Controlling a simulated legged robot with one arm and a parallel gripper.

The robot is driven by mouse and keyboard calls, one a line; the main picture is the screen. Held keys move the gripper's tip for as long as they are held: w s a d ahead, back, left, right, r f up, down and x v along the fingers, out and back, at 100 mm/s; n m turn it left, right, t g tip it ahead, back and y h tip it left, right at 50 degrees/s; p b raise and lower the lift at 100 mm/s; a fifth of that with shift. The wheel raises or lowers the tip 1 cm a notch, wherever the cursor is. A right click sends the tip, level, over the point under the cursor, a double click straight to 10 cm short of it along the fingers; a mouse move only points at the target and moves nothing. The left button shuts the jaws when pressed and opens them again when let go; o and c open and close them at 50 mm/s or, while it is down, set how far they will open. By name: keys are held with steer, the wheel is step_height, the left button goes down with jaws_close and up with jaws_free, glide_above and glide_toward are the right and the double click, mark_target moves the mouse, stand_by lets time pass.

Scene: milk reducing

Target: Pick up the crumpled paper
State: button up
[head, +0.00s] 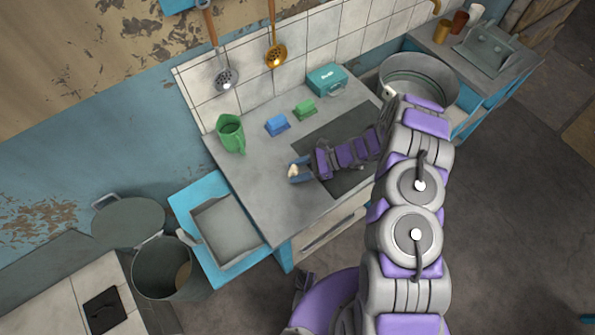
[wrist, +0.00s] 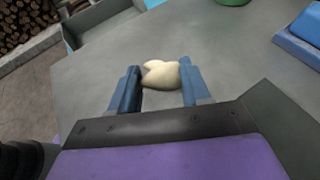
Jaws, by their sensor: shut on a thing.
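The crumpled paper (wrist: 161,75) is a small cream-white lump between the two blue fingers of my gripper (wrist: 161,88) in the wrist view. The fingers are shut on it from both sides. In the head view the paper (head: 293,171) shows at the tip of my gripper (head: 297,172), over the left part of the grey countertop (head: 275,207). I cannot tell whether the paper still touches the counter.
A blue-framed grey tray (head: 228,229) sits left of the counter, beside a metal bin (head: 168,268). A large pot (head: 418,77) is at right.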

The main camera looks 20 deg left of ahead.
steer(key=shift+s+d+r, duration=0.1)
steer(key=shift+s+r, duration=0.1)
steer(key=shift+r, duration=0.4)
steer(key=shift+s+r, duration=0.2)
steer(key=shift+r, duration=0.35)
steer(key=s+d, duration=0.1)
steer(key=s, duration=0.3)
steer(key=s+d+p, duration=0.1)
steer(key=s+d, duration=0.1)
steer(key=s, duration=0.3)
steer(key=s+d+r, duration=0.1)
steer(key=s, duration=0.4)
steer(key=shift+s+d, duration=0.25)
steer(key=shift+d, duration=0.1)
